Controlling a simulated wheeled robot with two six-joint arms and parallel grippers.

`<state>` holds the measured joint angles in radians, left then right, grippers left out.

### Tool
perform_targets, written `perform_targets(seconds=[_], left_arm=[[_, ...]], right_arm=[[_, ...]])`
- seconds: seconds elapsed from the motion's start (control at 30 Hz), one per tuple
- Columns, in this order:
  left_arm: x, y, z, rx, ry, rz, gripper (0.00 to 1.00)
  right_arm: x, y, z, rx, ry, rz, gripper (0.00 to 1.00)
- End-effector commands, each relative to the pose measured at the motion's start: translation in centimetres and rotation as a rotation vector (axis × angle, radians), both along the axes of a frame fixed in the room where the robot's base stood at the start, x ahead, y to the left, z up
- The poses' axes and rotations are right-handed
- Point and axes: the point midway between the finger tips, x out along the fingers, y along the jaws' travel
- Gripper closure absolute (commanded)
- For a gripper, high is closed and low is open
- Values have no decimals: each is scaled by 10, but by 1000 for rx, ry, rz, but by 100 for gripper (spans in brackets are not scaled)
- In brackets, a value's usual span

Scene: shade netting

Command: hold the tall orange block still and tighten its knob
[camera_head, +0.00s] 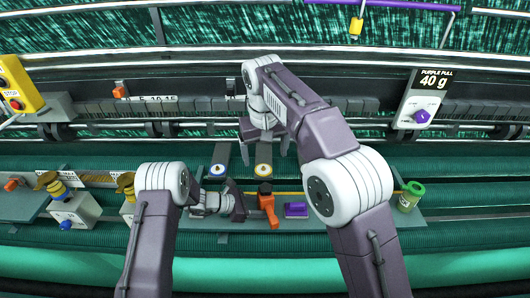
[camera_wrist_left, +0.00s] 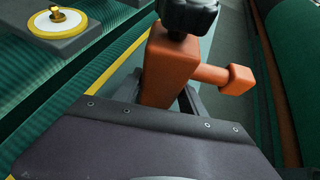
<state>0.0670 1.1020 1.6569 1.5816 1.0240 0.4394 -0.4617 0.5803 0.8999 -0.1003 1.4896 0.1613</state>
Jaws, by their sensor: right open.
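The tall orange block (camera_head: 266,204) stands on the narrow shelf in the middle, with a side peg pointing toward the front. Its black knob (camera_head: 265,188) sits on top. In the left wrist view the block (camera_wrist_left: 166,68) looks upright and close in front of the palm, with the knob (camera_wrist_left: 187,15) cut by the top edge. My left gripper (camera_head: 246,206) is just left of the block, its dark fingers apart toward the block's base; contact is not clear. My right gripper (camera_head: 264,150) is open and empty, fingers downward, behind and above the block.
A purple block (camera_head: 296,210) lies right of the orange block. Two pads with round discs, one blue-ringed (camera_head: 217,169) and one yellow-ringed (camera_head: 263,170), sit behind. Grey boxes with yellow tops (camera_head: 74,212) stand at left.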

Motion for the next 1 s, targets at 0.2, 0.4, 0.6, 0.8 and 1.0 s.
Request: perform_targets(seconds=[0.2, 0.4, 0.6, 0.8, 1.0], left_arm=[[0, 0, 0, 0, 0, 0, 29], [0, 3, 1, 0, 0, 1, 29], [-9, 37, 21, 1, -2, 6, 29], [-23, 79, 45, 2, -3, 4, 29], [-30, 99, 56, 0, 0, 1, 29]], right_arm=[[0, 0, 0, 0, 0, 0, 15], [0, 0, 0, 0, 0, 0, 15], [0, 0, 0, 0, 0, 0, 15], [0, 0, 0, 0, 0, 0, 15], [0, 0, 0, 0, 0, 0, 15]])
